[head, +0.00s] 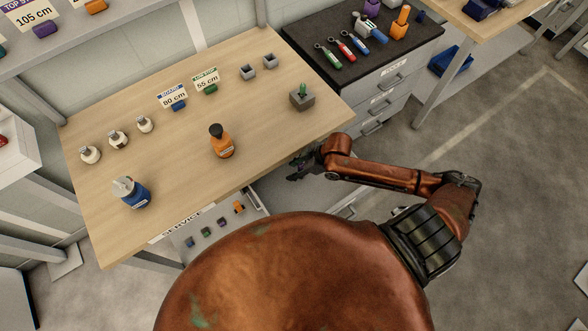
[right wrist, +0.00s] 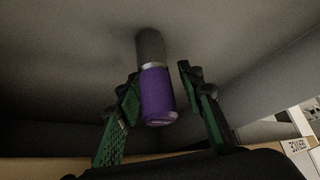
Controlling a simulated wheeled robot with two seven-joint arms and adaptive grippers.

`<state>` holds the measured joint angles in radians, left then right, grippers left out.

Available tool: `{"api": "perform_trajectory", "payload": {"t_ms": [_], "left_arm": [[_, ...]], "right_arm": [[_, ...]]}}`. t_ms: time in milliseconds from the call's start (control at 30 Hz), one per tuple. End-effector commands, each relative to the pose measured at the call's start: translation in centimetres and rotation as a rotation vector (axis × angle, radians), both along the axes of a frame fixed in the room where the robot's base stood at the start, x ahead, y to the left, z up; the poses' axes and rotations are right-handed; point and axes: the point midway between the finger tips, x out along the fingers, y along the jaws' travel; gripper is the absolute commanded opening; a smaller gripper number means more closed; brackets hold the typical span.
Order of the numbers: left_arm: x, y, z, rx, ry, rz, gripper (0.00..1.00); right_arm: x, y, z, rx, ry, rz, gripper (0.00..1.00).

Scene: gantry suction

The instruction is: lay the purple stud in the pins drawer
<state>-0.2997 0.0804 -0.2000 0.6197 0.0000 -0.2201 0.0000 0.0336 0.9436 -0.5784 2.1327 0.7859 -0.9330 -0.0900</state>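The purple stud (right wrist: 157,95), a purple cylinder with a silver band and a grey shank, lies on a grey surface in the right wrist view. My right gripper (right wrist: 160,88) has its green-padded fingers on either side of the stud. The right finger stands a little apart from it; whether the left finger touches it I cannot tell. In the head view my right gripper (head: 298,172) is low at the table's front edge, over an open grey drawer (head: 270,192). The pins label is not readable. My left gripper is out of view.
The wooden table (head: 180,215) holds an orange bottle (head: 221,142), a blue bottle (head: 131,193), a grey block with a green peg (head: 302,97) and small jars. A service panel (head: 183,228) with small coloured pieces is below. A drawer cabinet (head: 385,85) stands at the right.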

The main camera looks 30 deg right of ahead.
Motion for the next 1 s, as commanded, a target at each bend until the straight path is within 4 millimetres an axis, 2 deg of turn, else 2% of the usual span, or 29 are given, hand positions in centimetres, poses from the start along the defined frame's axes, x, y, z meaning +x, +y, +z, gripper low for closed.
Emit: {"api": "perform_trajectory", "payload": {"t_ms": [167, 400, 600, 800, 1000], "left_arm": [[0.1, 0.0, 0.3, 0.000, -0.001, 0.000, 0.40], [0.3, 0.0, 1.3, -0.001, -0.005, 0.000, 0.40], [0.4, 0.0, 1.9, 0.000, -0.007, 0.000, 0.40], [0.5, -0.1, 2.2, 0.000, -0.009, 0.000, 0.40], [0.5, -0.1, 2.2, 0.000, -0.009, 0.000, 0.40]], "right_arm": [[-0.5, -0.7, 1.5, -0.002, 0.000, 0.000, 0.35], [-2.3, -2.7, 5.8, -0.004, -0.001, 0.001, 0.35], [-3.6, -4.2, 8.7, -0.002, 0.000, 0.000, 0.35], [-4.2, -4.9, 10.2, 0.000, 0.000, 0.000, 0.35], [-4.2, -4.9, 10.3, 0.002, 0.000, 0.000, 0.35]]}}
